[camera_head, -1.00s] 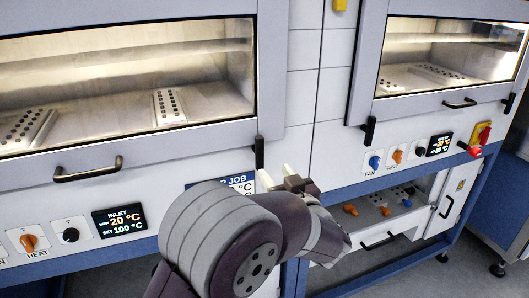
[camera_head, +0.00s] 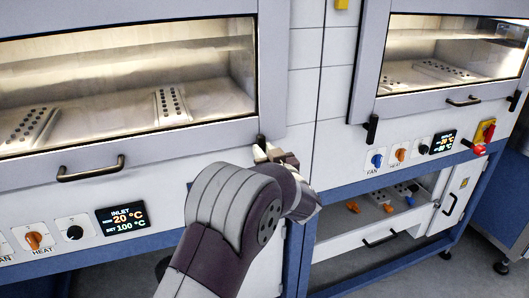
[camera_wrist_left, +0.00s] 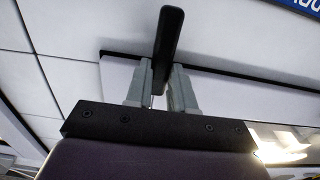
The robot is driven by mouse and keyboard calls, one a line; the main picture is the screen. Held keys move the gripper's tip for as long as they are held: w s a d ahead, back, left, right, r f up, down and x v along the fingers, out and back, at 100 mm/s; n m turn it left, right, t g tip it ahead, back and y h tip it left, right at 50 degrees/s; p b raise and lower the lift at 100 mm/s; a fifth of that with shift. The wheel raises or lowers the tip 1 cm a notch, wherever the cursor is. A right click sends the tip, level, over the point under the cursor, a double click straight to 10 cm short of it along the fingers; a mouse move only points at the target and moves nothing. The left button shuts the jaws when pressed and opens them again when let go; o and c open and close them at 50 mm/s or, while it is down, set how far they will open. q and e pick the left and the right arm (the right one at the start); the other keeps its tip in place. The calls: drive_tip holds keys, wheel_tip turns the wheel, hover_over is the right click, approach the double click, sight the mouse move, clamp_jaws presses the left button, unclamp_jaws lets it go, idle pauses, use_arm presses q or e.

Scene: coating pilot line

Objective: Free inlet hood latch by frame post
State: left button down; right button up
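The inlet hood latch (camera_head: 260,141) is a small black lever at the lower right corner of the left hood's frame, by the post. It also shows in the left wrist view as a black bar (camera_wrist_left: 169,42). My left gripper (camera_head: 266,152) is at the latch. In the wrist view its two pale fingers (camera_wrist_left: 160,88) stand one on each side of the bar, with little room between. I cannot tell whether they press on it. The fingers hide the latch's lower part in the head view. My right gripper is not in view.
The inlet hood sash has a black handle (camera_head: 90,168). Below it are a display (camera_head: 122,218) and an orange knob (camera_head: 35,240). The right hood has its own latch (camera_head: 371,129) and a red stop knob (camera_head: 479,149). An open drawer (camera_head: 375,215) sits below.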

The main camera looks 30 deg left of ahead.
use_arm(q)
drive_tip(key=shift+f, duration=0.1)
drive_tip(key=shift+s+a+f+n+b, duration=0.15)
drive_tip(key=shift+s+f+n+b, duration=0.1)
drive_tip(key=shift+n+b, duration=2.65)
drive_tip(key=shift+s+a+f+n+b, duration=0.15)
drive_tip(key=shift+f+n+b, duration=0.15)
drive_tip(key=shift+n+b, duration=2.65)
drive_tip(key=shift+s+a+f+n+b, duration=0.15)
drive_tip(key=shift+f+n+b, duration=0.1)
drive_tip(key=shift+n+b, duration=2.65)
drive_tip(key=shift+n, duration=0.25)
drive_tip(key=c, duration=1)
unclamp_jaws()
drive_tip(key=shift+r, duration=0.1)
drive_tip(key=shift+o, duration=0.2)
drive_tip(key=v, duration=1.2)
drive_tip(key=shift+s+d, duration=0.25)
drive_tip(key=shift+s, duration=0.05)
